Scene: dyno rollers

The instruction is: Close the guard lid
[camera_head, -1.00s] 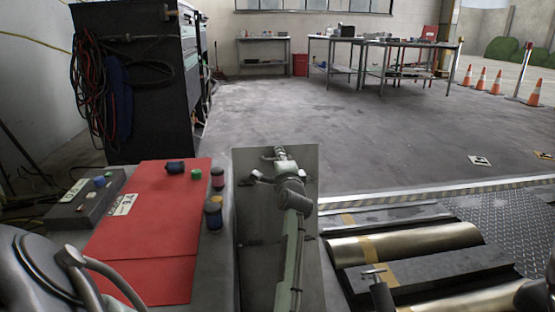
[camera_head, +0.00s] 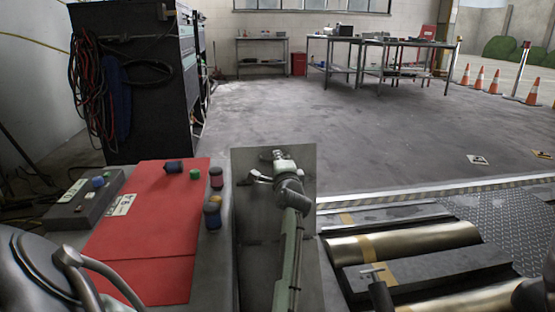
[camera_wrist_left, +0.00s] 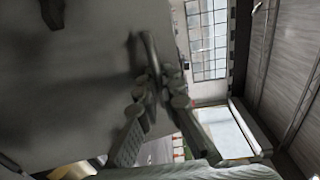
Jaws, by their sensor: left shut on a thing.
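The guard lid (camera_head: 250,215) is a plain grey panel in the middle of the head view, raised between the red-topped bench and the rollers. It fills much of the left wrist view (camera_wrist_left: 80,80), where a dark bar handle (camera_wrist_left: 151,52) stands out from its face. My left gripper (camera_head: 277,168) is in front of the panel's upper part. In the left wrist view its fingers (camera_wrist_left: 155,88) are shut around the handle. My forearm hides part of the panel.
A bench with a red top (camera_head: 150,235) and a grey control box (camera_head: 85,200) stands left of the lid.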

